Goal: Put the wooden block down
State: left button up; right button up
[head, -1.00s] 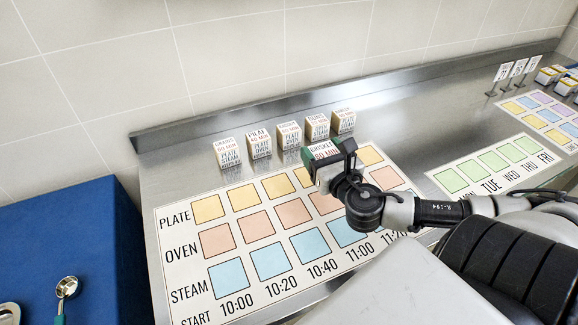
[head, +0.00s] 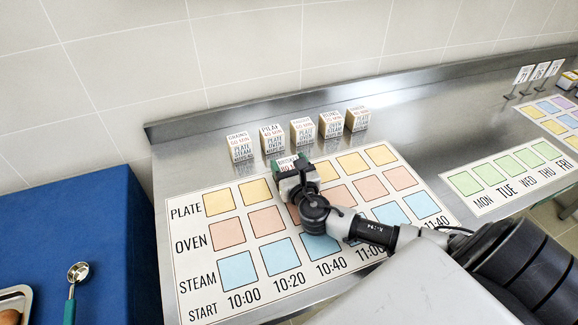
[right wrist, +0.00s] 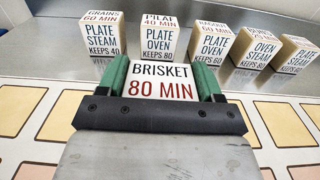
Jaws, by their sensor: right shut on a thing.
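The wooden block, labelled BRISKET 80 MIN, sits between the green fingers of my right gripper (head: 290,168). Its white top face (right wrist: 160,82) shows clearly in the right wrist view; in the head view only a small part of it shows. My right gripper is shut on it, over the top part of the schedule board (head: 170,240), near the PLATE row's third column. I cannot tell whether the block touches the board. My left gripper is not in view.
Several labelled blocks stand in a row behind the board, including GRAINS (head: 240,146) and PILAF (head: 272,138). A weekday mat (head: 470,205) lies at right. A blue surface (head: 70,225) with a spoon (head: 72,290) is at left.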

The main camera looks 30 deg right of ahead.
jog(key=shift+f, duration=0.2)
jog(key=shift+f, duration=0.2)
jog(key=o, duration=1)
jog(key=shift+r, duration=0.1)
